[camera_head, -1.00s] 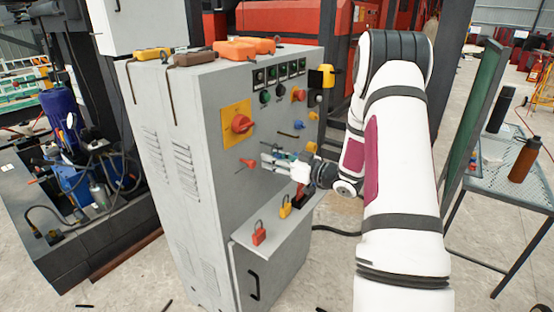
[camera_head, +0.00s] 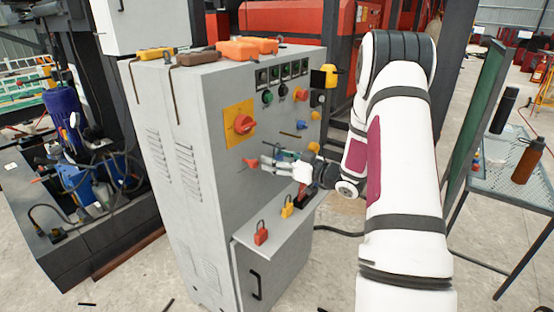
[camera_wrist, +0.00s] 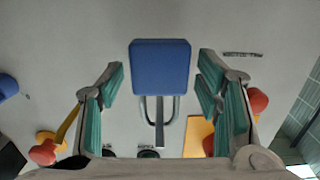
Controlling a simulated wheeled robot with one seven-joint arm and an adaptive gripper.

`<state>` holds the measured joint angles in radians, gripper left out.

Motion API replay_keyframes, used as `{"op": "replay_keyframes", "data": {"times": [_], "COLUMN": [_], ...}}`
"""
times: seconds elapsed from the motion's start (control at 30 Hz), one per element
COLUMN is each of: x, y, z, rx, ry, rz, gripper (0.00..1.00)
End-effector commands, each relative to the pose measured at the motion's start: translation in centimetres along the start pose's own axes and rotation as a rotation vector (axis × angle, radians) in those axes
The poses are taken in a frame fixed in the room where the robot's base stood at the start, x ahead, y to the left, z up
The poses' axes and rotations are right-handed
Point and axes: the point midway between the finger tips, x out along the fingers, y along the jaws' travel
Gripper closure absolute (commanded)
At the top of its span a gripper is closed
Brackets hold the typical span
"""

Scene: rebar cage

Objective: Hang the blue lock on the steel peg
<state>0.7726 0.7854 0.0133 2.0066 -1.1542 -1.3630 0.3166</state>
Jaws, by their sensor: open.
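The blue lock (camera_wrist: 161,67) is in the middle of the wrist view, close to the grey panel. Its shackle (camera_wrist: 145,107) points down in that picture. A grey rod, apparently the steel peg (camera_wrist: 160,122), shows inside the shackle's outline; whether it bears the lock's weight I cannot tell. My gripper (camera_wrist: 162,85) is open, with its green-padded fingers to either side of the lock and a clear gap on both sides. In the head view my gripper (camera_head: 264,165) is at the cabinet front; the lock is hard to make out there.
The grey cabinet (camera_head: 190,130) carries a red rotary switch (camera_head: 243,123) on a yellow plate and several knobs. A red lock (camera_head: 261,234) and a yellow lock (camera_head: 287,207) stand on its shelf (camera_head: 272,232) below my gripper. A mesh table (camera_head: 510,185) is at the right.

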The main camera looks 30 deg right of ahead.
Motion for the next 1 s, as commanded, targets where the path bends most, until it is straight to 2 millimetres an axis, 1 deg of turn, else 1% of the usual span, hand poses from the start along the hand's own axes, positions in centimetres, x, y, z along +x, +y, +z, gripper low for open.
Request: {"op": "replay_keyframes", "data": {"times": [0.07, 0.17, 0.27, 0.5, 0.63, 0.8, 1.0], "x": [-0.3, -1.2, -2.8, -7.8, -9.9, -11.6, -12.0], "y": [0.0, 0.1, 0.1, 0.1, 0.1, 0.1, 0.0], "z": [0.0, 0.0, 0.0, 0.0, 0.0, 0.0, 0.0], "rx": [0.000, -0.001, -0.001, 0.001, 0.000, -0.001, 0.000], "ry": [0.000, -0.001, 0.000, 0.000, 0.000, 0.001, 0.001], "rz": [0.001, 0.003, 0.003, 0.005, 0.003, 0.001, 0.000], "gripper": [0.41, 0.41, 0.41, 0.41, 0.41, 0.41, 0.41]}}
